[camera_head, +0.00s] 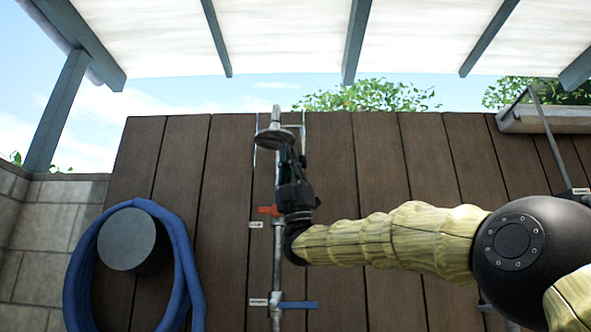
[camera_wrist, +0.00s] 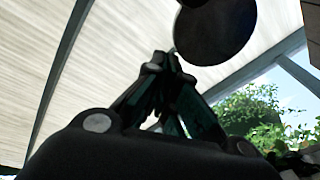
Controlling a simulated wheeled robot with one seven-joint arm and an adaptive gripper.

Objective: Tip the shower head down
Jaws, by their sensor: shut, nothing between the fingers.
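The shower head (camera_head: 273,137) is a grey round disc at the top of a thin metal pipe on the brown wooden wall. In the wrist view the shower head (camera_wrist: 216,30) is a dark disc at the top, just beyond the fingertips. My gripper (camera_head: 287,146) points up at the right part of the disc from below. In the wrist view my gripper (camera_wrist: 166,62) is shut, its fingertips together and empty, close to the disc's lower left edge. I cannot tell whether the tips touch it.
A red-handled valve (camera_head: 268,210) and a blue-handled valve (camera_head: 298,305) sit on the pipe below. A blue hose (camera_head: 78,270) hangs around a grey round holder (camera_head: 133,240) at left. A slatted roof (camera_head: 290,35) is overhead.

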